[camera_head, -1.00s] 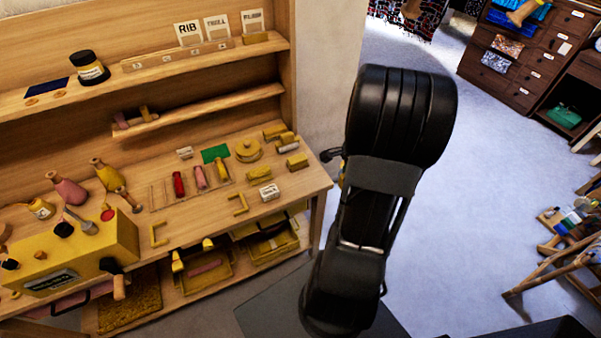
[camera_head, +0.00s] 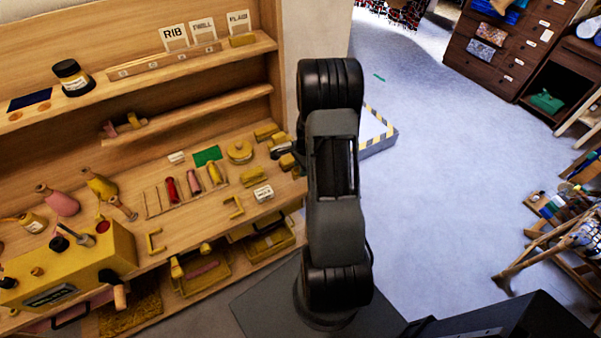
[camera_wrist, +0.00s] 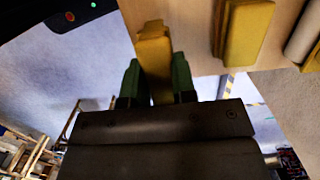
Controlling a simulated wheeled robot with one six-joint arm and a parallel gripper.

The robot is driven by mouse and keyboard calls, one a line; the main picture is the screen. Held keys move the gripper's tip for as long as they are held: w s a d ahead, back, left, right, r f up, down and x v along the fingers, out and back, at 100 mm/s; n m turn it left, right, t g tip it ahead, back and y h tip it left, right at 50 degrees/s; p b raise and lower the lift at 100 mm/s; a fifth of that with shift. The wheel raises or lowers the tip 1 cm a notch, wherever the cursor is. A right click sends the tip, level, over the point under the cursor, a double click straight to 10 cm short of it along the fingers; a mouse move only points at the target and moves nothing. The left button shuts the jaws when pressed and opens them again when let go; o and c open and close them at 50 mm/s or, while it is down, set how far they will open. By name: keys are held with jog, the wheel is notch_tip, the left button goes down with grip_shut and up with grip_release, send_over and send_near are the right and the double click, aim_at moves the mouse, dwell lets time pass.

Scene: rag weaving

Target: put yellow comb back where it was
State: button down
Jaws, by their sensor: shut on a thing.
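The yellow comb (camera_wrist: 155,45) is between the two green fingers of my gripper (camera_wrist: 157,80) in the wrist view. My gripper is shut on it, and the comb sticks out past the fingertips, over the edge of the wooden bench top (camera_wrist: 190,50). Whether it touches the wood cannot be told. In the head view my gripper (camera_head: 284,150) is at the right end of the bench, partly hidden by my arm. A yellow piece (camera_head: 288,162) shows there, but I cannot tell if it is the held comb.
Another yellow block (camera_wrist: 246,30) and a pale cylinder (camera_wrist: 303,36) lie near the comb. On the bench are a round yellow piece (camera_head: 239,152), a yellow block (camera_head: 266,131) and a white labelled box (camera_head: 263,192). Open floor (camera_head: 440,210) lies to the right.

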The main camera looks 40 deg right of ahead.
jog(key=shift+w+a+f+p, duration=0.1)
jog(key=shift+w+f+p, duration=0.15)
jog(key=shift+f, duration=0.5)
jog(key=shift+w+a+f+p, duration=0.1)
jog(key=shift+f+p, duration=0.15)
jog(key=shift+f, duration=0.9)
jog(key=shift+f, duration=0.2)
jog(key=c, duration=0.9)
grip_release()
jog(key=shift+c, duration=0.2)
jog(key=shift+r, duration=0.15)
